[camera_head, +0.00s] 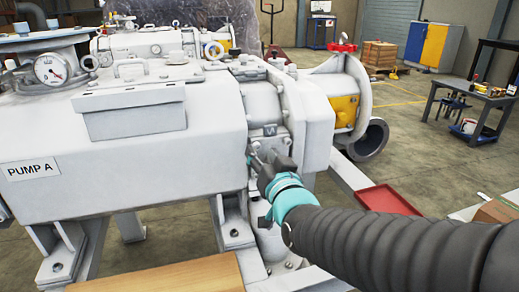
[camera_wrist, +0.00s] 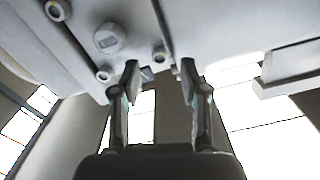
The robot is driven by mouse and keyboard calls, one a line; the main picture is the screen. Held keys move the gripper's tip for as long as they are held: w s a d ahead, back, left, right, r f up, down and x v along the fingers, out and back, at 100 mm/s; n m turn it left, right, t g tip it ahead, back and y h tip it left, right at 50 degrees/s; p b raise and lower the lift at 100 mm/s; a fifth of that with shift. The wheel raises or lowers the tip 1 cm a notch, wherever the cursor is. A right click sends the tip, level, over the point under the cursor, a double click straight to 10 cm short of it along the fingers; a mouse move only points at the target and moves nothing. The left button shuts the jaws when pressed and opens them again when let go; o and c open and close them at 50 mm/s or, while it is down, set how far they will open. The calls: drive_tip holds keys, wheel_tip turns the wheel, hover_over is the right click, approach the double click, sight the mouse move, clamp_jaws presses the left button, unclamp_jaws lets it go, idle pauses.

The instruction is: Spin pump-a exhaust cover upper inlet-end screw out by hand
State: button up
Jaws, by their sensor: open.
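Pump A (camera_head: 200,165) is the large pale grey machine with a "PUMP A" label, at the left and middle of the head view. My gripper (camera_head: 254,156) is at the right end of its casing, beside a flanged joint. In the wrist view my gripper (camera_wrist: 160,70) is open, its two fingers apart and pointing at the casing. A small round screw head (camera_wrist: 160,53) shows just beyond the gap between the fingertips. Another screw (camera_wrist: 103,76) is to the left of the left finger. I cannot tell which screw is the upper inlet-end one. The exhaust cover's outline is unclear.
A red tray (camera_head: 388,199) lies right of the pump, near my arm. A flanged pipe opening (camera_head: 370,138) sticks out behind it. A wooden board (camera_head: 160,277) is at the front. A workbench (camera_head: 480,103) stands farther right, with open floor between.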

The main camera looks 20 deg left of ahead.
sight(257, 146)
drive_tip(key=shift+x, duration=1.3)
clamp_jaws()
drive_tip(key=shift+f+n+b, duration=0.25)
drive_tip(key=shift+n+b, duration=0.35)
drive_tip(key=shift+b, duration=0.5)
drive_tip(key=shift+r+n+b, duration=0.1)
drive_tip(key=shift+n+b, duration=0.6)
drive_tip(key=shift+b, duration=0.1)
drive_tip(key=shift+r+n, duration=0.15)
drive_tip(key=shift+n, duration=0.25)
